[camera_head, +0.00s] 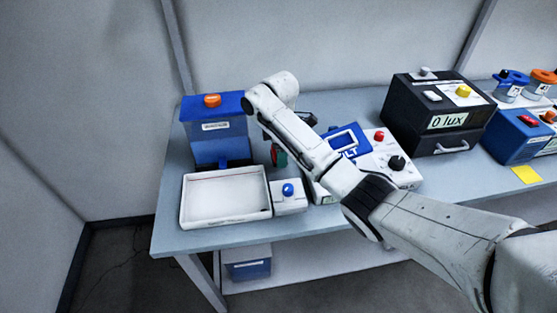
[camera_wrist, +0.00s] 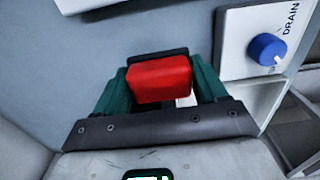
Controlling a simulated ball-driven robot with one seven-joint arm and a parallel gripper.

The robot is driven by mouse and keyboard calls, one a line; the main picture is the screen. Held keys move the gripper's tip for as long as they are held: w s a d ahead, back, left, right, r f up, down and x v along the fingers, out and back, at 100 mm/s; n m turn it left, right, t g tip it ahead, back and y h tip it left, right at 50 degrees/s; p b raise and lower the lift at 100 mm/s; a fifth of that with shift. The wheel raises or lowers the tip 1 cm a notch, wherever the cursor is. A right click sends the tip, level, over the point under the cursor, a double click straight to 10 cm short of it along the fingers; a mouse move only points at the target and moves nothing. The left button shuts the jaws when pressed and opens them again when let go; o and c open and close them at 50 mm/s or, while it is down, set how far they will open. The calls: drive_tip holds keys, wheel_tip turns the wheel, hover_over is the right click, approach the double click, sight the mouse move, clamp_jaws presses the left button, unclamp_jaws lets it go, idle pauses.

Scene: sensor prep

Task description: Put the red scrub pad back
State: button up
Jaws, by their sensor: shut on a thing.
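The red scrub pad (camera_wrist: 160,80) sits between the green fingers of my gripper (camera_wrist: 160,88) in the wrist view, with a dark strip along its far edge. My gripper is shut on it. In the head view my gripper (camera_head: 279,156) hangs over the table behind the small white box with the blue knob, and a bit of red shows there. My arm hides part of the area around it. I cannot tell from these views whether the pad touches the table.
A shallow white tray (camera_head: 187,205) lies at front left, with a blue box with an orange knob (camera_head: 218,140) behind it. The blue-knobbed DRAIN box (camera_head: 289,203) stands beside the tray. A control panel (camera_head: 403,172) and a black "0 lux" box (camera_head: 430,132) are to the right.

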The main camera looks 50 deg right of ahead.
drive_tip(key=shift+w+d+f, duration=0.1)
drive_tip(key=shift+w+f, duration=0.2)
drive_tip(key=shift+f, duration=1.6)
drive_tip(key=shift+f, duration=0.1)
drive_tip(key=o, duration=1)
wheel_tip(320, 180, up, 12)
drive_tip(key=shift+r+p, duration=0.15)
drive_tip(key=shift+p, duration=0.4)
